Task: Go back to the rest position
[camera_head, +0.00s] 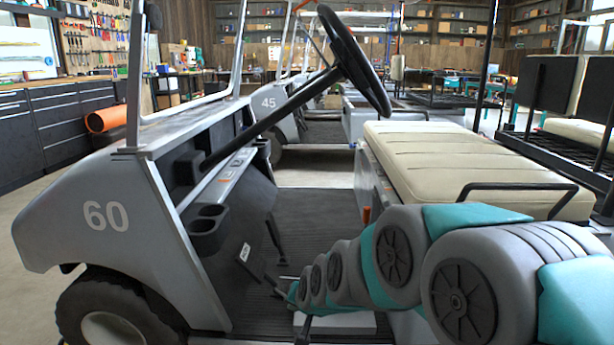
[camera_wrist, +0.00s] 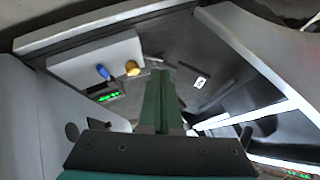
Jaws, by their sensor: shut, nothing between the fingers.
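My gripper (camera_wrist: 161,76) shows in the wrist view as two green fingers pressed together, with nothing between them. They point into the dark interior of a cart. In the head view my grey and teal arm reaches from the lower right into the footwell of the grey cart marked 60 (camera_head: 105,215). The arm narrows toward the black ribbed floor mat (camera_head: 315,220). The fingertips cannot be made out clearly there.
The cart's steering wheel (camera_head: 355,62) and cream seat (camera_head: 455,160) stand close around my arm. In the wrist view a blue piece (camera_wrist: 103,72) and a gold knob (camera_wrist: 132,68) sit by a pale panel (camera_wrist: 85,67). Another cart, marked 45 (camera_head: 268,103), stands behind.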

